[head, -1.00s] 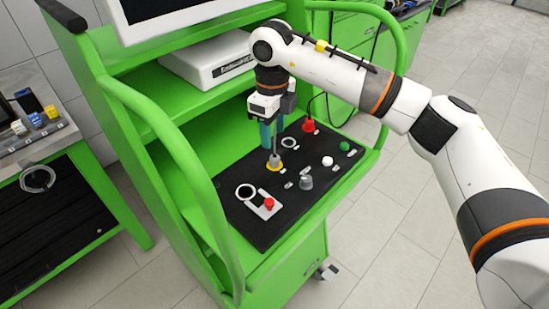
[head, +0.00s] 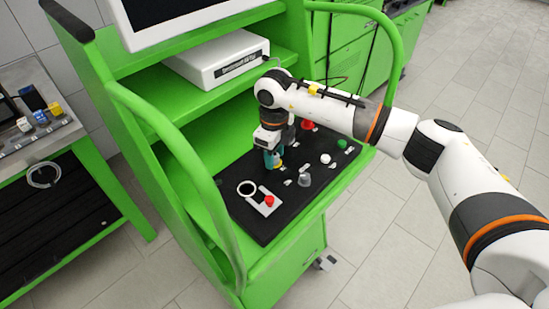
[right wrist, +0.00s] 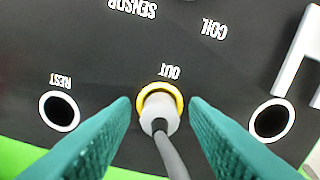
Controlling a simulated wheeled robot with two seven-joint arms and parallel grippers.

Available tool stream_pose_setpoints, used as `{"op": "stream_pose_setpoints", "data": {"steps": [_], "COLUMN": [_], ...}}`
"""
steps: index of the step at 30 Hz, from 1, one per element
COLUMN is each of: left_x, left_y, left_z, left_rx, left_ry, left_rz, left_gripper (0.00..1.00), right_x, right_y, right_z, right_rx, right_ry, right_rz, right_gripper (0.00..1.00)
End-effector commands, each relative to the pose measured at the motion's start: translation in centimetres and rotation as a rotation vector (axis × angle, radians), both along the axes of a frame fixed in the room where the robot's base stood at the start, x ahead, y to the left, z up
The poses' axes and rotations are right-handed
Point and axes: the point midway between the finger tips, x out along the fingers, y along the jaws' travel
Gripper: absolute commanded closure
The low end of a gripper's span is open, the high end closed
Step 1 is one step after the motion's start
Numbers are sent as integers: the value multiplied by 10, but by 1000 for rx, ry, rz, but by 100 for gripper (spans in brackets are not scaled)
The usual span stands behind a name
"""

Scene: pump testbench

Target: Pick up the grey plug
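The grey plug (right wrist: 158,108) sits in the yellow-ringed socket marked OUT in the right wrist view, with its grey cable running toward the bottom edge. My right gripper (right wrist: 161,116) is open, with one teal finger on each side of the plug and a small gap showing on both sides. In the head view my right gripper (head: 273,158) points down low over the black panel (head: 255,224) and hides most of the plug there. My left gripper is not in view.
The black panel also carries a red button (head: 269,201), a grey knob (head: 304,180), a white knob (head: 325,158) and a green knob (head: 342,144). An empty socket marked REST (right wrist: 59,111) and another dark socket (right wrist: 269,120) flank the plug. Green cart rails stand on both sides.

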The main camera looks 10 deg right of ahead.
Motion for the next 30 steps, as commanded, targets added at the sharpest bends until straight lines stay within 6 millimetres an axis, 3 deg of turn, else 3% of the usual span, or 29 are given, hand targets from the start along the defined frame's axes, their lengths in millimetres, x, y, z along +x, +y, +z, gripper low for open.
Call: {"op": "stream_pose_setpoints", "data": {"steps": [1, 6, 17, 30], "left_x": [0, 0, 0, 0], "left_y": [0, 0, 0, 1], "left_z": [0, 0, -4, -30], "left_rx": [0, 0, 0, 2], "left_ry": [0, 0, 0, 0], "left_rz": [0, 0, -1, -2], "left_gripper": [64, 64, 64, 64], "right_x": [0, 0, 1, 1], "right_y": [0, 0, 0, 0], "right_z": [0, 0, 7, 85], "right_rx": [0, 0, 1, 1], "right_ry": [0, 0, -3, -3], "right_rz": [0, 0, 0, 0], "right_gripper": [67, 95, 95, 95]}}
